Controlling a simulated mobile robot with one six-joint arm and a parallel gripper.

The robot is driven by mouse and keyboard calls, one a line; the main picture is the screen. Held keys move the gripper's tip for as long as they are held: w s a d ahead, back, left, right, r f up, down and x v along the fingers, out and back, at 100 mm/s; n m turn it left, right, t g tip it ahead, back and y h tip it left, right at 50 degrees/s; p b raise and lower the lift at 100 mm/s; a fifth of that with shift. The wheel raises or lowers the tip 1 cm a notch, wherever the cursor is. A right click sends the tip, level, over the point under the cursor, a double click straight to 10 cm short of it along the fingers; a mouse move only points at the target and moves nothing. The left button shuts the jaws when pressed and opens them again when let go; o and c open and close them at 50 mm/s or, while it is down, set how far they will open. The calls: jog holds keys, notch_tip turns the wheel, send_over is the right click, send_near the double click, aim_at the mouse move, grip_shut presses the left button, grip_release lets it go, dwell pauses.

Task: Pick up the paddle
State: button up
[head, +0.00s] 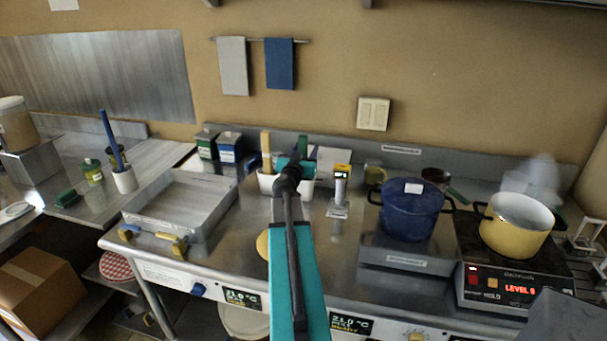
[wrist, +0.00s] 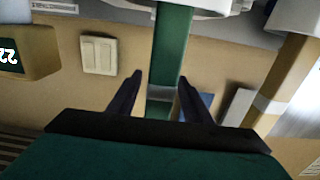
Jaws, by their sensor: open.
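A flat green handle (wrist: 172,50), the likely paddle, stands up from a white holder (wrist: 190,6); its lower end is hidden inside. In the head view the green handle (head: 303,143) shows just behind my gripper. My gripper (wrist: 161,80) is open, with one dark finger on each side of the green handle in the wrist picture. No contact shows, and I cannot tell the depth. In the head view my arm hides the fingers and part of the white holder (head: 266,184).
A yellow-topped device (head: 341,185) stands close to the right of my gripper. A blue pot (head: 410,212) and a yellow pot (head: 515,235) are further right. A shallow steel tray (head: 180,205) lies left. A blue handle (head: 110,135) stands in a white cup (head: 125,181) at far left.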

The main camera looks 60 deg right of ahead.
jog(key=c, duration=1.1)
jog(key=shift+r, duration=0.15)
jog(key=shift+c, duration=0.2)
notch_tip(320, 180, up, 18)
dwell(0.6)
